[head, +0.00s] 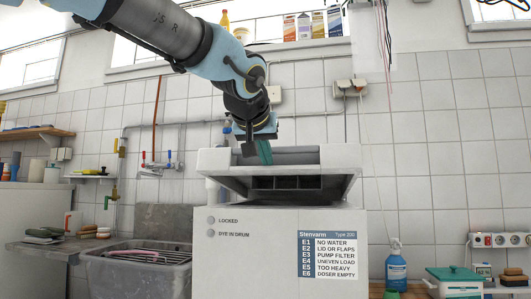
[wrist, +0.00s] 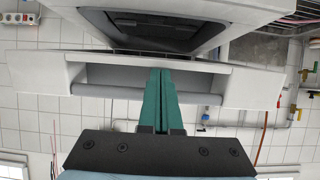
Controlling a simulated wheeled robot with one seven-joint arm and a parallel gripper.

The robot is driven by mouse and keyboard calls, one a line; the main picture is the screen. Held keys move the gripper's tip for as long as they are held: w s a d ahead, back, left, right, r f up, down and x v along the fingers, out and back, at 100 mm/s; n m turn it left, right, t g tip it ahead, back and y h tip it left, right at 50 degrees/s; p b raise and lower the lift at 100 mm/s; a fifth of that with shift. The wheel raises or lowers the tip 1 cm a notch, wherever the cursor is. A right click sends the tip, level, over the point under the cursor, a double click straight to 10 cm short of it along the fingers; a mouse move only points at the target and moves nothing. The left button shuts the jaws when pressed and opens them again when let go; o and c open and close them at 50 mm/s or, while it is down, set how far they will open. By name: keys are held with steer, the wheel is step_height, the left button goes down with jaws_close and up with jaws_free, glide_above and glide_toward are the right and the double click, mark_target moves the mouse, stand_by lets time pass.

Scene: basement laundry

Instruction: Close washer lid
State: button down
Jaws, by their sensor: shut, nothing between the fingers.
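The white top-loading washer (head: 270,262) stands in the middle of the head view. Its lid (head: 215,160) is partly raised, with a dark gap between its front edge and the washer body. My gripper (head: 265,158) is over the top of the lid, left of its middle, pointing down. Its teal fingers are shut together with nothing between them. In the wrist view, the shut fingers (wrist: 160,75) reach to a recessed part of the white lid (wrist: 245,88). I cannot tell whether the fingertips touch it.
A grey sink (head: 135,272) with a rack stands left of the washer. A blue spray bottle (head: 396,267) and a teal-lidded white box (head: 455,282) are at the right. Cartons (head: 304,26) stand on the window ledge above. The tiled wall lies behind.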

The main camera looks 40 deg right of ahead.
steer(key=shift+s+a+f+b, duration=0.1)
steer(key=shift+f+b, duration=0.65)
steer(key=shift+f, duration=0.45)
steer(key=shift+a+f+b, duration=0.1)
steer(key=shift+f+b, duration=0.6)
steer(key=shift+f, duration=0.45)
steer(key=shift+a+r, duration=0.1)
steer(key=p+v, duration=0.3)
steer(key=v, duration=0.7)
steer(key=shift+s+a, duration=0.25)
